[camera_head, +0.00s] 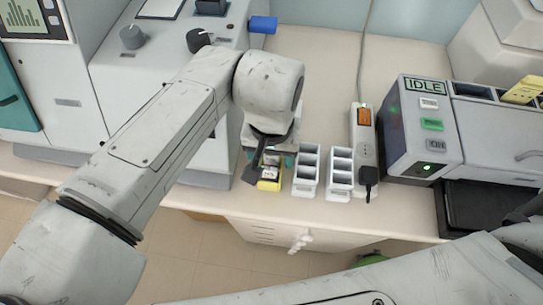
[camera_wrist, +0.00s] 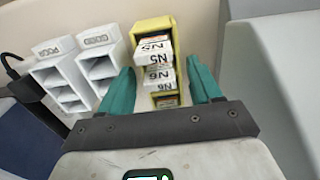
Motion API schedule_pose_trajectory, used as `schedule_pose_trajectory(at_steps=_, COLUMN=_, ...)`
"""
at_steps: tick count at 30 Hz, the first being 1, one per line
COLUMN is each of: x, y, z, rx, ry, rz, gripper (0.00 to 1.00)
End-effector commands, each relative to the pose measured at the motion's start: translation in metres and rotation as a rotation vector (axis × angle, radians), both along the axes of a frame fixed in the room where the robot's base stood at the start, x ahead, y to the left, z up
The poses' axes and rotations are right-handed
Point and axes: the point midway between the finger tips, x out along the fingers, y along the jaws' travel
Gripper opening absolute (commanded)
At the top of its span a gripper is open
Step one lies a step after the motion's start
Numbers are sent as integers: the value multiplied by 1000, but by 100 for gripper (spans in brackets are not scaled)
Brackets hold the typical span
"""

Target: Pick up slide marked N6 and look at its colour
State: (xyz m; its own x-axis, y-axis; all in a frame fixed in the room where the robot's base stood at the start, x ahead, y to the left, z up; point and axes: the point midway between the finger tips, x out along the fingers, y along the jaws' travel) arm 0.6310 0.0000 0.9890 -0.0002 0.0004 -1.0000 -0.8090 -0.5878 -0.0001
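The slide marked N6 (camera_wrist: 160,78) stands in a yellow rack (camera_wrist: 139,34), its white label upside down in the wrist view. The slide marked N5 (camera_wrist: 153,50) is just beyond it in the same rack. My gripper (camera_wrist: 163,72) is open, with one teal finger on each side of the yellow rack around N6. I see no clear contact with the slide. In the head view my gripper (camera_head: 270,158) is above the yellow rack (camera_head: 270,185), hiding part of it. The colour of N6 cannot be told.
Two white slotted racks stand beside the yellow one: a nearer rack (camera_head: 306,172) labelled GOOD (camera_wrist: 100,40) and a farther rack (camera_head: 340,174). A power strip (camera_head: 362,140) with a black plug is right of them. A machine (camera_head: 420,130) showing IDLE stands farther right.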

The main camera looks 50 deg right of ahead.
Motion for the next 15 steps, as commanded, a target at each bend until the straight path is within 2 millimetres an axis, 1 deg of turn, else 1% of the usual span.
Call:
schedule_pose_trajectory(at_steps=1, x=0, y=0, z=0, rx=0, ry=0, rz=0, gripper=59)
schedule_pose_trajectory(at_steps=2, x=0, y=0, z=0, rx=0, ry=0, rz=0, gripper=56)
schedule_pose_trajectory(at_steps=15, x=0, y=0, z=0, rx=0, ry=0, rz=0, gripper=14)
